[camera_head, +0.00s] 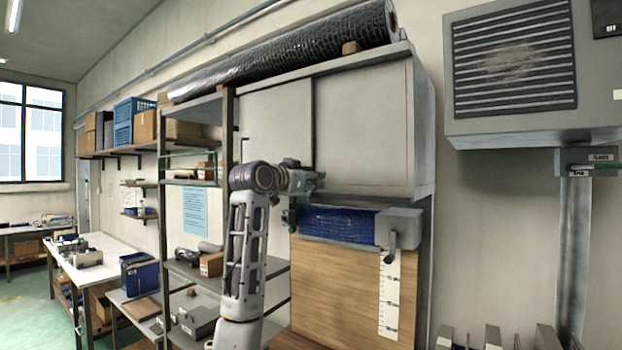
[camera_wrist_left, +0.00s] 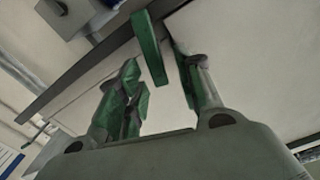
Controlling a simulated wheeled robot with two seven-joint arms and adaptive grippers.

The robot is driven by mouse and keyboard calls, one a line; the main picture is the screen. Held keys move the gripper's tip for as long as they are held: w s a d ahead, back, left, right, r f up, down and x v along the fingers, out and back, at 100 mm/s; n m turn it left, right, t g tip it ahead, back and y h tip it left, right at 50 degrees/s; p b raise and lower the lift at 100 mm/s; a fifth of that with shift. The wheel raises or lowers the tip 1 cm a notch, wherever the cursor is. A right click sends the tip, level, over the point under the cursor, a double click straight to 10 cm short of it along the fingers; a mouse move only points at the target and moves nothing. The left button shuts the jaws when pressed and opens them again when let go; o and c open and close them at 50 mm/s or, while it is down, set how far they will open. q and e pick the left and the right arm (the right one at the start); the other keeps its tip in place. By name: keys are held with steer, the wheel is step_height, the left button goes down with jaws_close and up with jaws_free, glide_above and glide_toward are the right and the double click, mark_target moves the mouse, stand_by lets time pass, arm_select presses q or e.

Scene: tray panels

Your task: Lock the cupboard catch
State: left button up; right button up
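The grey cupboard (camera_head: 365,125) hangs on the wall in the head view, with two flat door panels. My left gripper (camera_head: 312,182) is at its lower edge, near where the panels meet. In the left wrist view a green bar, which looks like the catch (camera_wrist_left: 151,48), stands out in front of the pale cupboard surface (camera_wrist_left: 240,55). My left gripper's two fingers (camera_wrist_left: 165,88) are apart, with the bar's lower end showing between them. I cannot tell whether either finger touches it. The catch is not made out in the head view. My right gripper is out of view.
Below the cupboard are a blue roll (camera_head: 338,224) and a grey housing with a crank (camera_head: 392,245). A metal shelf rack (camera_head: 228,150) stands left of the cupboard. A grey vented unit (camera_head: 530,75) hangs at right. A black wrapped roll (camera_head: 290,48) lies on top.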

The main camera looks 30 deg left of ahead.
arm_select(q)
jaws_close()
steer(key=shift+a, duration=0.1)
steer(key=shift+a+r+n, duration=0.1)
steer(key=shift+a+n, duration=0.25)
steer(key=shift+n, duration=0.45)
steer(key=shift+a+n, duration=0.35)
steer(key=shift+n, duration=0.45)
jaws_free()
steer(key=s, duration=1.2)
steer(key=shift+a, duration=0.2)
